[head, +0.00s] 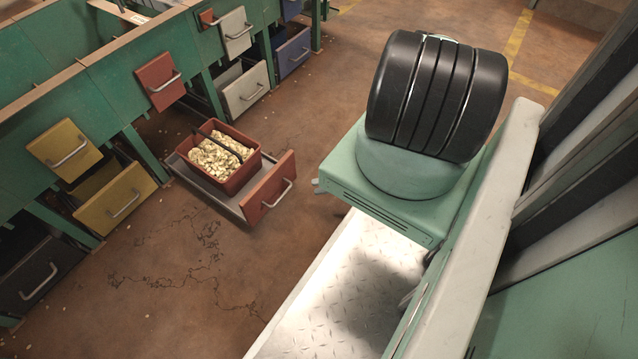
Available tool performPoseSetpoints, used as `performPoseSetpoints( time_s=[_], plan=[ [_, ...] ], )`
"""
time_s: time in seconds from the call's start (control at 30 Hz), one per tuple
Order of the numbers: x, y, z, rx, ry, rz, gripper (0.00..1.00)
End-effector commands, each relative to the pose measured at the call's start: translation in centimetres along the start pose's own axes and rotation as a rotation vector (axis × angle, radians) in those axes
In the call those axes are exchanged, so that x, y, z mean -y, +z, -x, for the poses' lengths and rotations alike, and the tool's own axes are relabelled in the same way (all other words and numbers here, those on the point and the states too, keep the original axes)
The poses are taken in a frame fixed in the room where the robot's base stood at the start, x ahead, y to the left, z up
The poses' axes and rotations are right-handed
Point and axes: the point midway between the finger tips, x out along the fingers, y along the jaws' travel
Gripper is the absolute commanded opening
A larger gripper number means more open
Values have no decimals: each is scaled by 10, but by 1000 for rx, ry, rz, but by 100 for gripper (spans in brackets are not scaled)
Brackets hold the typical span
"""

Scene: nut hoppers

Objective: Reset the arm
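My gripper is not in view in the head view. A thick black ribbed part on a pale green mount fills the upper right; it looks like part of my own arm, and the rest of the arm is not seen.
A low red-fronted drawer (270,189) stands pulled out at floor level. A red bin (232,181) of pale nuts (215,161) with a dark handle sits in it. Green hoppers (120,82) with coloured drawers line the left. The brown floor (190,275) in front is mostly clear, with scattered bits.

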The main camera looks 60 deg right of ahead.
Motion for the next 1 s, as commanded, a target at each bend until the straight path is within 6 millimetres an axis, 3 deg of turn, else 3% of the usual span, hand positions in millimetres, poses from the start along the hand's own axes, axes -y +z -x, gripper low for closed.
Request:
performPoseSetpoints(
  time_s=[0.33,0.47,0.57,0.77,1.0],
  plan=[
    [0,0,0,0,0,0,30],
    [-17,8,-2,-54,-20,68,30],
    [-48,20,-8,-164,-54,202,30],
    [-137,32,-43,-497,-92,603,30],
    [-244,6,-98,-926,-31,1105,30]
  ],
)
